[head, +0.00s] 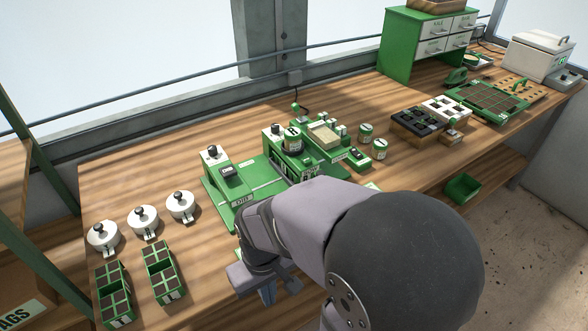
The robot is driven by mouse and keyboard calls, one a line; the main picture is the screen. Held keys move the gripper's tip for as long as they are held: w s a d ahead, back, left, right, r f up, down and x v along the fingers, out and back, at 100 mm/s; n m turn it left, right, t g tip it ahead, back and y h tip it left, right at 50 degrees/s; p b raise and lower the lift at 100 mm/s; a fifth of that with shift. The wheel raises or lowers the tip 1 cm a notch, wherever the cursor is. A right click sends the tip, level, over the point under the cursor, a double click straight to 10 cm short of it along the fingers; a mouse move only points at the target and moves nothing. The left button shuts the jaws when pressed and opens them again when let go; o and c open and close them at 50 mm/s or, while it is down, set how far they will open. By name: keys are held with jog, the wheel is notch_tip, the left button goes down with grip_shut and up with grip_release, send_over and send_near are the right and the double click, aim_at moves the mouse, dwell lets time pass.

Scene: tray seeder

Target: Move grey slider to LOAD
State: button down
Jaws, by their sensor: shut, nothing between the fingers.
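I cannot pick out the grey slider for sure. No LOAD mark is legible; a label on the seeder's front edge is too small to read with certainty. My arm covers the seeder's front right part, so the slider may be hidden there. My gripper (268,294) points down near the table's front edge, in front of the seeder and apart from it. Its fingers are shut and empty.
Three white round pots (143,219) and two green cell trays (163,273) stand at left. Green-labelled tins (379,149) and a black-and-white cell block (421,124) stand right of the seeder. A green drawer cabinet (400,47) is at the back. Bare wood lies behind the seeder.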

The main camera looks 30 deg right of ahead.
jog(key=c, duration=1.6)
grip_release()
jog(key=shift+d+r, duration=0.15)
jog(key=shift+c, duration=0.2)
jog(key=s+d+r+m+p, duration=0.1)
jog(key=d+p, duration=0.1)
jog(key=s+d+r+m+g+p, duration=0.1)
jog(key=d+m+p, duration=0.1)
jog(key=d, duration=0.1)
jog(key=s+d+m+p, duration=0.1)
jog(key=d+p, duration=0.1)
jog(key=d, duration=0.1)
jog(key=shift+r+m+y, duration=0.3)
jog(key=shift+r, duration=0.1)
jog(key=n+t+y+p, duration=0.3)
jog(key=n+t+p, duration=0.15)
jog(key=n, duration=0.95)
send_near(322, 173)
jog(key=shift+w+a+f+p, duration=0.35)
jog(key=shift+w+f, duration=0.05)
jog(key=shift+f, duration=0.25)
jog(key=shift+p+x, duration=1.3)
jog(key=shift+x, duration=2.35)
